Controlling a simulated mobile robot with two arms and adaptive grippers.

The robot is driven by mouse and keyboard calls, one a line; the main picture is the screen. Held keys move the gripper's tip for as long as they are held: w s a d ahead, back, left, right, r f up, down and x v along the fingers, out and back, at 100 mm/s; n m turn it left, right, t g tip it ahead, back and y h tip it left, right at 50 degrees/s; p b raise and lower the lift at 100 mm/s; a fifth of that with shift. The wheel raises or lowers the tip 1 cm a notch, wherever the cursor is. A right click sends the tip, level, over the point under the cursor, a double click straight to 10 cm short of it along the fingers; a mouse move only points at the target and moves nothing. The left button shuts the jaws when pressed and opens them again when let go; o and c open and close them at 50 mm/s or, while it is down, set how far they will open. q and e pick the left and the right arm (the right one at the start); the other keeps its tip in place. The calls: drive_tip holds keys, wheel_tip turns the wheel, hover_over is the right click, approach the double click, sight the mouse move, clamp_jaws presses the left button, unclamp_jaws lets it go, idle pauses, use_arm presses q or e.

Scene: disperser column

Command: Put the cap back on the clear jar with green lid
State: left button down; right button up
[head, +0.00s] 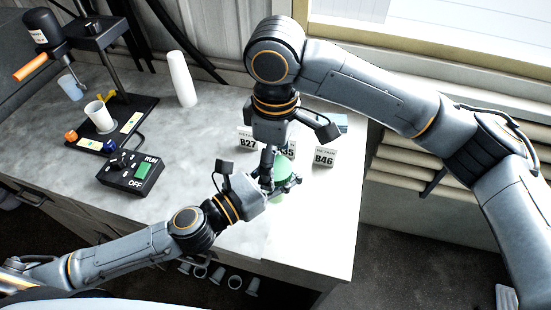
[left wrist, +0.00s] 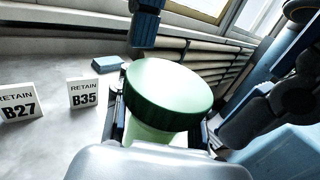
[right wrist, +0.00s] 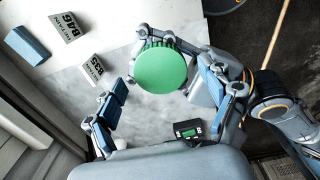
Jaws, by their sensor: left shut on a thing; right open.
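The green lid (left wrist: 168,88) sits over the mouth of the clear jar (left wrist: 160,136), whose wall looks pale green in the left wrist view. I cannot tell whether the lid is fully seated or turned tight. My left gripper (head: 278,187) is shut around the jar below the lid. In the right wrist view the round lid (right wrist: 161,70) shows from above and hides the jar. My right gripper (right wrist: 163,100) is open, its blue-padded fingers apart on either side of the lid, not clearly touching it. In the head view the grippers hide much of the jar.
Label cards B27 (head: 247,140) and B46 (head: 324,157) stand behind the grippers, with B35 (left wrist: 84,93) between them. The disperser stand (head: 108,118) with a cup and the control box (head: 131,172) are at left. A white cylinder (head: 182,79) stands behind. The counter's front right is clear.

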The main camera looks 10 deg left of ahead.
drive_tip(key=shift+r, duration=2)
drive_tip(key=shift+c, duration=0.4)
drive_tip(key=n, duration=0.1)
drive_tip(key=r+n, duration=0.1)
drive_tip(key=n, duration=0.2)
drive_tip(key=shift+r, duration=0.25)
drive_tip(key=n, duration=0.1)
drive_tip(key=r+n, duration=0.1)
drive_tip(key=n, duration=0.3)
drive_tip(key=shift+r, duration=0.35)
drive_tip(key=shift+f, duration=4)
